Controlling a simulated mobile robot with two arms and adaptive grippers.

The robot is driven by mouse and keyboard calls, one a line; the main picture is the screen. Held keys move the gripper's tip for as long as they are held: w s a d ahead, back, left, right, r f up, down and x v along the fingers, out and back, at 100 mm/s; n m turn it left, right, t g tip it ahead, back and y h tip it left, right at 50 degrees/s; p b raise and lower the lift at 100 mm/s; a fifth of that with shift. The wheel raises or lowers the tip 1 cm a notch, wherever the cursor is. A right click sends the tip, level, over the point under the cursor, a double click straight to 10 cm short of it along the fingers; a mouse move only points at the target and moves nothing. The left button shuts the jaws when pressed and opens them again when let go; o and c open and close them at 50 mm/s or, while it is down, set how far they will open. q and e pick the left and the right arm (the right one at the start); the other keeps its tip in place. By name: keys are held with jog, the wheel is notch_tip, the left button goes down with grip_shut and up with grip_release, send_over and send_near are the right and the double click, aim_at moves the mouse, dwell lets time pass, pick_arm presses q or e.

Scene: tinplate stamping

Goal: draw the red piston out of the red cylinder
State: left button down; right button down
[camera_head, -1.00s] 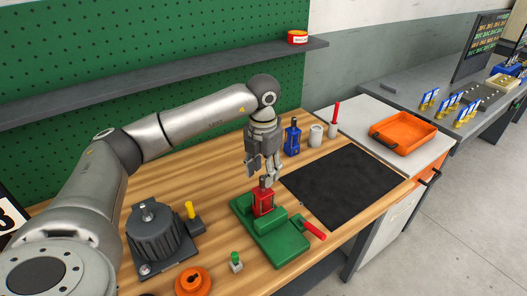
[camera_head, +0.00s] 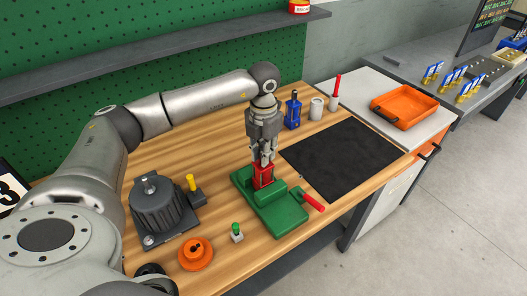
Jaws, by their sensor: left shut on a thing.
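The red cylinder (camera_head: 263,174) stands upright in the green vise (camera_head: 275,207) on the wooden bench. My left gripper (camera_head: 263,158) points down right above the cylinder. Its fingers are shut on the top end of the red piston, which they largely hide. I cannot tell how far the piston sits inside the cylinder. My right gripper is not in view.
A blue cylinder (camera_head: 292,112), a grey cup (camera_head: 316,109) and a red-handled tool (camera_head: 336,90) stand behind. A black mat (camera_head: 343,158) lies clear to the right. A dark motor-like machine (camera_head: 158,209) and an orange disc (camera_head: 196,253) are to the left.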

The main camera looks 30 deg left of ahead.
pick_arm(q)
jog(key=shift+r, duration=0.25)
jog(key=shift+r+p, duration=0.7)
jog(key=shift+r, duration=0.2)
jog(key=shift+r+p, duration=1.3)
jog(key=shift+r, duration=0.9)
jog(key=shift+r, duration=0.1)
jog(key=shift+r+p, duration=1.2)
jog(key=shift+r, duration=0.75)
